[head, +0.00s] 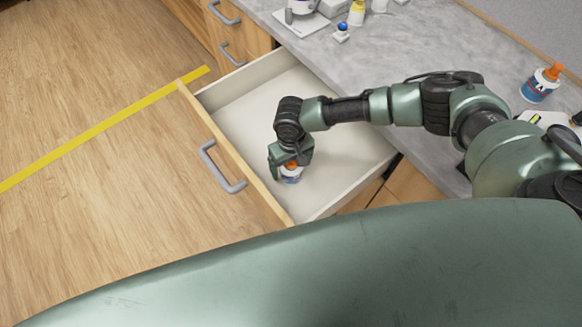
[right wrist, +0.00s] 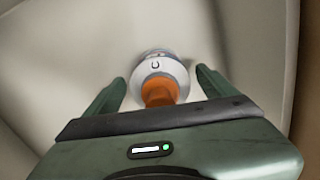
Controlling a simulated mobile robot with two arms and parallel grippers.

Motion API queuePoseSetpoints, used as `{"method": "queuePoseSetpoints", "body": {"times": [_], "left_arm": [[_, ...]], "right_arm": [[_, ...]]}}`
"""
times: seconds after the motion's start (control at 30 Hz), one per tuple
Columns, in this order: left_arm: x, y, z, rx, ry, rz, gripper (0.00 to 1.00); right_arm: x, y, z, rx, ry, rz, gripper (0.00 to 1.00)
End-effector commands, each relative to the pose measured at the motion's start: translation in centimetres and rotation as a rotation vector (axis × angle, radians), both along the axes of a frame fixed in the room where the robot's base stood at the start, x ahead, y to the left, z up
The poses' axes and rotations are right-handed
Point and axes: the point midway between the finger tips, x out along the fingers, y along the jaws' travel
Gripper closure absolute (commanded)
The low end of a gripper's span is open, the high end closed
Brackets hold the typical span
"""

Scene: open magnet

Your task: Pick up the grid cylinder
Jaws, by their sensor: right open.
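A white bottle with an orange top (head: 291,177) stands in the open drawer (head: 243,97). Its round white shoulder and orange cap (right wrist: 161,91) also show in the right wrist view. My right gripper (head: 289,165) reaches down into the drawer over the bottle. Its two fingers (right wrist: 161,79) are open, one on each side of the bottle, with gaps showing at both sides. The gripper hides part of the bottle in the head view. I cannot make out a grid pattern on any cylinder. My left gripper is not in view.
The drawer front with its grey handle (head: 220,168) stands out over the wooden floor. The grey counter (head: 440,58) holds another orange-topped bottle (head: 541,84), a small blue-topped item (head: 341,33) and a yellow bottle (head: 357,13). The rest of the drawer floor looks clear.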

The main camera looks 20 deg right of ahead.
Motion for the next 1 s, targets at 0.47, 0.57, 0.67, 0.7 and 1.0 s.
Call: {"method": "queuePoseSetpoints", "body": {"times": [0.47,0.57,0.67,0.7,1.0], "left_arm": [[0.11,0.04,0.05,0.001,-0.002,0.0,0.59],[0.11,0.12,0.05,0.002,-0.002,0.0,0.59],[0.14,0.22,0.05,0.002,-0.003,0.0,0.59],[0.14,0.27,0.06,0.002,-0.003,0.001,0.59],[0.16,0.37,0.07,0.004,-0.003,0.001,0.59]], "right_arm": [[-0.02,0.0,-1.66,0.0,0.0,0.0,0.36],[-0.02,-0.01,-1.65,0.0,0.0,0.0,0.64],[-0.02,-0.02,-1.65,0.0,0.0,0.0,0.92],[0.04,0.01,-1.58,0.001,-0.001,0.0,0.96],[0.05,0.0,-1.24,0.001,-0.001,0.0,0.96]]}}
